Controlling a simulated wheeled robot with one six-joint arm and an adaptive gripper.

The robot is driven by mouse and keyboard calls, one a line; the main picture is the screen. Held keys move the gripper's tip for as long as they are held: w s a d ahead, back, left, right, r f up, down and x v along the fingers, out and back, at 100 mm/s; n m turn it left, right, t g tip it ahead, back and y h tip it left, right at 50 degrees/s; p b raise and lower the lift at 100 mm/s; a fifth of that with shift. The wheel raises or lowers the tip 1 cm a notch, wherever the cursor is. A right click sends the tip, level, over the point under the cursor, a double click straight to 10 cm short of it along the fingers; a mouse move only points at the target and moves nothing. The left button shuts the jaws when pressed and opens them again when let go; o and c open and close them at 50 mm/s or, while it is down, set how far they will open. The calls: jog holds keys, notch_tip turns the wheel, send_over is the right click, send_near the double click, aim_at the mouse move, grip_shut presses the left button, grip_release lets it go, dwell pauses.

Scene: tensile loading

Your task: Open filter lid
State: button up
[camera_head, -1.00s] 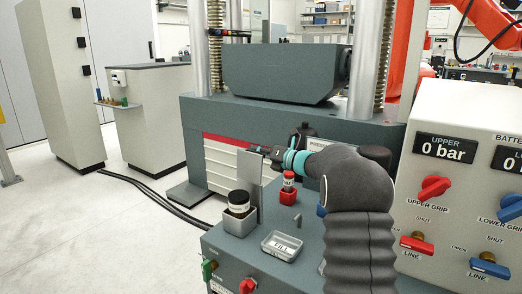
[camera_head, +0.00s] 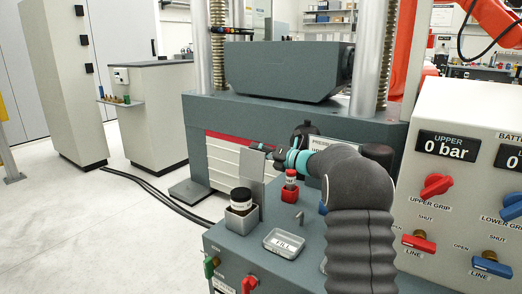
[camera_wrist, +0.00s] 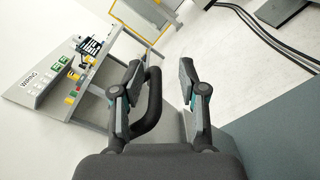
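No lid is labelled as the filter lid in these frames. A clear rectangular lid or tray marked FILL (camera_head: 284,242) lies flat on the grey bench top. An upright grey plate (camera_head: 251,167) stands at the bench's far side, close to my gripper (camera_head: 262,149). In the wrist view my gripper (camera_wrist: 160,92) has its two fingers spread apart. A black curved handle (camera_wrist: 151,105) lies between them, nearer the left finger; I cannot tell whether they touch. What the handle belongs to is mostly hidden.
A small grey peg (camera_head: 299,218) rises near the FILL piece. The valve panel (camera_head: 465,150) is at right; the press (camera_head: 290,110) stands behind.

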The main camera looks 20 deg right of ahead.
jog(key=shift+a+f, duration=0.1)
jog(key=shift+f, duration=0.5)
notch_tip(320, 180, up, 11)
jog(key=shift+r, duration=0.1)
